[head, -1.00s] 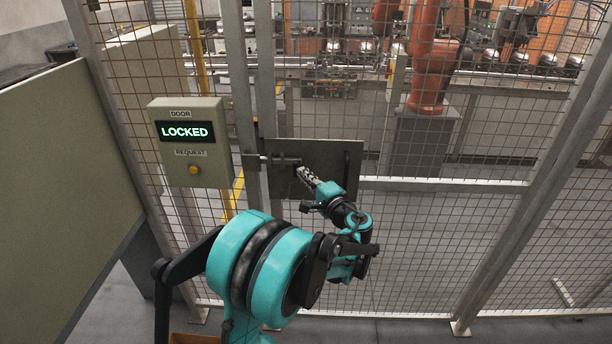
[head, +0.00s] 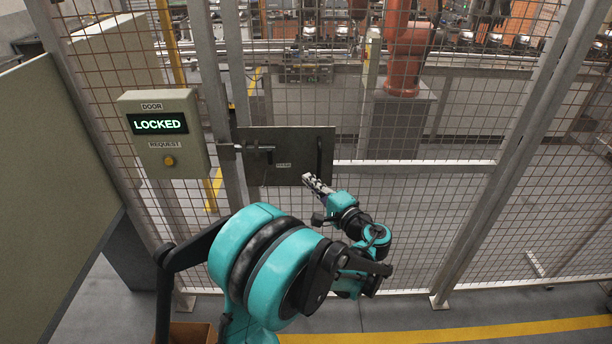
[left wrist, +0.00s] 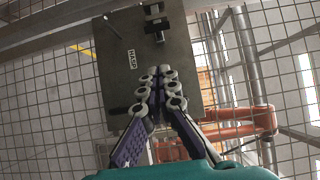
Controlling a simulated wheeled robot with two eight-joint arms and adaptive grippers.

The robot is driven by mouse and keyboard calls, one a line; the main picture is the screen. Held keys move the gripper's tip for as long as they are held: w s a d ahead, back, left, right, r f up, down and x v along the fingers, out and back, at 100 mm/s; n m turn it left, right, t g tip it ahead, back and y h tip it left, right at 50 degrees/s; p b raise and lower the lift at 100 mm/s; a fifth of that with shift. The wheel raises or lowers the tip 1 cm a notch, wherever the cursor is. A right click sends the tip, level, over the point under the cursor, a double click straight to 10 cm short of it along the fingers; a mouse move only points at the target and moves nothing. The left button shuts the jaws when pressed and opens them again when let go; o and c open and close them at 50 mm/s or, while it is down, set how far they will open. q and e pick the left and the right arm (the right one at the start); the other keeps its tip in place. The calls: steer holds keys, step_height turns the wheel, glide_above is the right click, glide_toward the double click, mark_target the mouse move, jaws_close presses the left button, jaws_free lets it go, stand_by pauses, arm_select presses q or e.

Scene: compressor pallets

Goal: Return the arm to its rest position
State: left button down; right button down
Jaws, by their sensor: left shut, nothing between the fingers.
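My left gripper (head: 312,184) shows in the head view in front of the mesh gate, just below the lower right part of the dark latch plate (head: 300,170). It is shut and empty. In the left wrist view the gripper (left wrist: 159,80) points at the plate (left wrist: 120,75), which bears a label that seems to read HASP. The bolt (head: 258,148) sits at the plate's upper left, by the gate post, apart from the gripper. My right gripper is not in view.
A door box (head: 190,150) at the left shows LOCKED above an orange request button (head: 169,161). A mesh fence (head: 430,220) stands across the front, with an orange robot (head: 405,70) behind it. A plain panel (head: 50,170) stands at the far left. A yellow line (head: 460,331) crosses the floor.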

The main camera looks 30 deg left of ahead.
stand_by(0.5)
arm_select(q)
steer(key=s+d+f+n+g+h, duration=0.1)
steer(key=s+d+f+h, duration=0.15)
steer(key=s+h, duration=0.2)
steer(key=s+d+f+n+h, duration=0.1)
steer(key=s+f+h, duration=0.25)
steer(key=s, duration=0.25)
steer(key=s+d+f+n+h, duration=0.2)
steer(key=s+d+h, duration=0.6)
steer(key=d, duration=0.5)
steer(key=shift+s+f+n+t, duration=0.3)
steer(key=shift+s+n, duration=0.2)
steer(key=shift+s, duration=0.75)
